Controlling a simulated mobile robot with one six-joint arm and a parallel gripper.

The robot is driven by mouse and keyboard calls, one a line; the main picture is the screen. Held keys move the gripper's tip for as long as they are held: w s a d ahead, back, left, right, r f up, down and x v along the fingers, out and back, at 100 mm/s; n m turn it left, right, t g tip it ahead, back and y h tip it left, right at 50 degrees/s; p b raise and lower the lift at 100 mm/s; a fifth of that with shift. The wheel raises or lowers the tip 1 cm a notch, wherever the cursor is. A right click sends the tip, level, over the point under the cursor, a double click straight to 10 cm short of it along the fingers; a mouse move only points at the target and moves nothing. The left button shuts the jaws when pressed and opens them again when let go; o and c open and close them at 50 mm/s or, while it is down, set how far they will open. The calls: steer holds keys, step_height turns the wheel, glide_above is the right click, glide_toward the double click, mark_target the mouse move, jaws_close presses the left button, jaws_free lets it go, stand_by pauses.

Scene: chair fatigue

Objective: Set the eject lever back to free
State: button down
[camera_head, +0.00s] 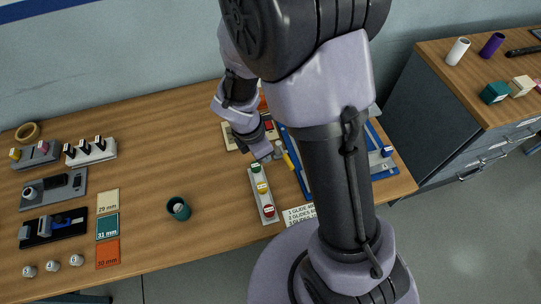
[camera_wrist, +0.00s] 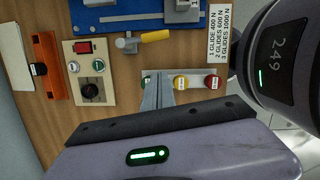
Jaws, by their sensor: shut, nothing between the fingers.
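A lever with a yellow handle (camera_wrist: 155,36) and a grey pivot block (camera_wrist: 127,45) shows in the wrist view, the handle pointing right and slightly up. Its yellow handle also shows in the head view (camera_head: 288,160). I cannot read a label that names it as the eject lever. My gripper (camera_wrist: 157,80) is shut and empty, its tips just below the lever in the wrist view and over the left end of the button strip (camera_wrist: 196,83). In the head view my gripper (camera_head: 270,155) is at the strip's far end, left of the handle.
The strip carries yellow (camera_wrist: 181,82) and red (camera_wrist: 212,82) buttons. A panel with a black knob (camera_wrist: 92,91), an orange block (camera_wrist: 42,68) and a blue fixture (camera_wrist: 150,15) surround the lever. A teal cup (camera_head: 178,209) stands left; clear wood lies behind it.

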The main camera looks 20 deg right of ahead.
steer(key=p+v, duration=0.1)
steer(key=v, duration=0.2)
steer(key=shift+a+r, duration=0.15)
steer(key=shift+r, duration=0.2)
steer(key=s+a+r+m+t+y+b, duration=0.1)
steer(key=s+r+m+t+y+b, duration=0.1)
steer(key=s+r+m, duration=0.4)
steer(key=s+a+r+m+t+y+b, duration=0.1)
steer(key=s+r+m+b, duration=0.4)
steer(key=m, duration=1.2)
step_height(320, 180, up, 4)
steer(key=shift+s+a+f+m+t+y+b, duration=0.1)
steer(key=shift+s+a+m+t+y+b, duration=0.25)
steer(key=shift+s+t+y, duration=0.65)
steer(key=shift+w, duration=0.3)
